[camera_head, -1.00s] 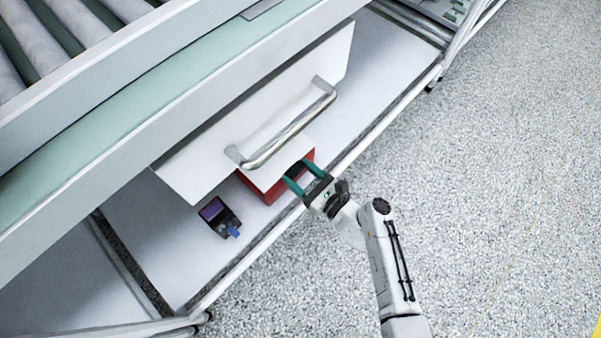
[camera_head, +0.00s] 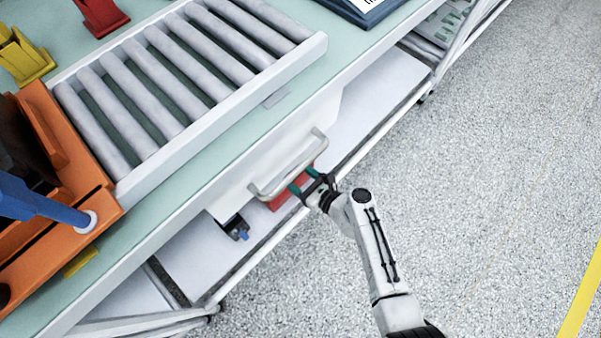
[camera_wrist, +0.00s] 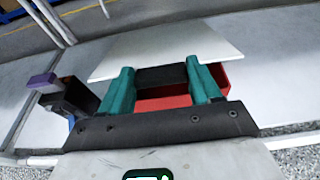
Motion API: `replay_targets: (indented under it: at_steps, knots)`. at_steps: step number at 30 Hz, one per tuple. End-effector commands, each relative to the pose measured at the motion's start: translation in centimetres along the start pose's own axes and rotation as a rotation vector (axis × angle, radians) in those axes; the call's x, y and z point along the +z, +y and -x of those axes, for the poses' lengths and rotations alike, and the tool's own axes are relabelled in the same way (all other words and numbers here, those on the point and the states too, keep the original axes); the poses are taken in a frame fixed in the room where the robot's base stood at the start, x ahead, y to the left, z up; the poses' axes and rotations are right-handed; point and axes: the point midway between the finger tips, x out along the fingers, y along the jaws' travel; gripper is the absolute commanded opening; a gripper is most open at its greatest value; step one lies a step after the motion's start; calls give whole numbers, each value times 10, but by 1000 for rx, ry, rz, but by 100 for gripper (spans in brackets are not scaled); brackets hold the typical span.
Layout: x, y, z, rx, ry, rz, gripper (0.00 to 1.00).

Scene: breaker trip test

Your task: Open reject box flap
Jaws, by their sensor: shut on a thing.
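The red reject box (camera_head: 284,198) sits on the lower shelf beneath the white drawer front, mostly hidden by the drawer and my gripper. In the wrist view its red wall (camera_wrist: 160,103) shows below and between my fingers. My gripper (camera_head: 303,181), with green fingers, is shut on the black tab; how far the flap is raised I cannot tell.
A drawer front with a metal handle (camera_head: 290,168) hangs just above my gripper. A small dark device (camera_head: 236,226) stands left of the box. The shelf (camera_head: 375,85) is bare toward the upper right. Rollers (camera_head: 165,85) and an orange fixture (camera_head: 85,215) are on the bench. Floor is clear at right.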

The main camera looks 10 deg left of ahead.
Motion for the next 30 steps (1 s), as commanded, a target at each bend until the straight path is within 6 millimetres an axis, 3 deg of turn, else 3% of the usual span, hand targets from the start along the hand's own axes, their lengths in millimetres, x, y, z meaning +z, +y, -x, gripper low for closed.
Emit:
replay_targets:
  at_steps: [1, 9, 30]
  knots:
    - [15, 1, 2, 2, 20, 1, 8]
    - [39, 0, -1, 1, 131, 2, 8]
    - [111, 0, -29, 1, 118, 0, 9]
